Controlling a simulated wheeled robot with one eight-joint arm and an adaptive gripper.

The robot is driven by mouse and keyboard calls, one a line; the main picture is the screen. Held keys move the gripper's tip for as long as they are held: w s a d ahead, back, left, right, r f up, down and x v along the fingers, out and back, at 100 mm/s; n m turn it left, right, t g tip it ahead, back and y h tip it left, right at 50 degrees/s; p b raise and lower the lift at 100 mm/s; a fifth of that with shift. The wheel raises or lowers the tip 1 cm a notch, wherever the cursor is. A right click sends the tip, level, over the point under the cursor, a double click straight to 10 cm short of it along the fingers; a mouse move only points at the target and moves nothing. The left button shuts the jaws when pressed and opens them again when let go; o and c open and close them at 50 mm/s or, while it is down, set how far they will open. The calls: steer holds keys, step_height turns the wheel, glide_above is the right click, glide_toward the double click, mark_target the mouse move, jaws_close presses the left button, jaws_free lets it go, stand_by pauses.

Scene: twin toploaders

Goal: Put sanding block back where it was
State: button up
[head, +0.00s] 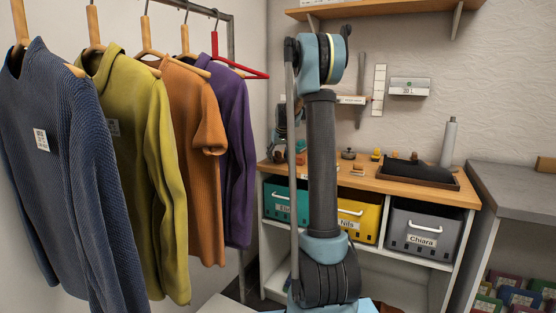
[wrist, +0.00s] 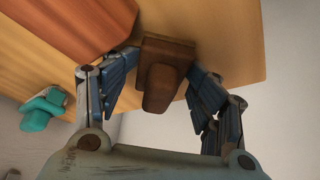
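In the wrist view, a dark brown block with a raised grip (wrist: 160,88), which looks like the sanding block, sits between the two fingers of my gripper (wrist: 165,62). Both fingertips appear to press on its sides. A pale wooden surface (wrist: 225,45) lies behind it; whether the block touches that surface is unclear. In the head view, my gripper (head: 282,125) is mostly hidden behind my arm, over the left end of the wooden worktop (head: 385,186). The block cannot be made out there.
A dark tray (head: 440,184) and a grey bottle (head: 448,143) stand at the worktop's right. Small items lie mid-worktop. Teal (head: 284,204), yellow (head: 358,218) and grey (head: 420,232) bins sit below. A reddish-brown flat thing (wrist: 75,22) lies beside the block. Clothes hang left.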

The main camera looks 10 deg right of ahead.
steer(key=shift+s+r, duration=0.1)
steer(key=shift+r, duration=0.45)
steer(key=a+v, duration=0.1)
steer(key=v, duration=1)
steer(key=s+f, duration=0.2)
steer(key=s, duration=1.4)
steer(key=s+f+g, duration=0.1)
steer(key=s+f, duration=0.6)
steer(key=s, duration=0.5)
steer(key=s+f+m, duration=0.1)
steer(key=s+f, duration=0.6)
steer(key=s, duration=0.5)
steer(key=s+f+g, duration=0.1)
steer(key=s+f, duration=0.7)
steer(key=s, duration=0.4)
steer(key=shift+d+m+g+h, duration=0.25)
steer(key=shift+m+g+h, duration=0.05)
steer(key=shift+h, duration=0.1)
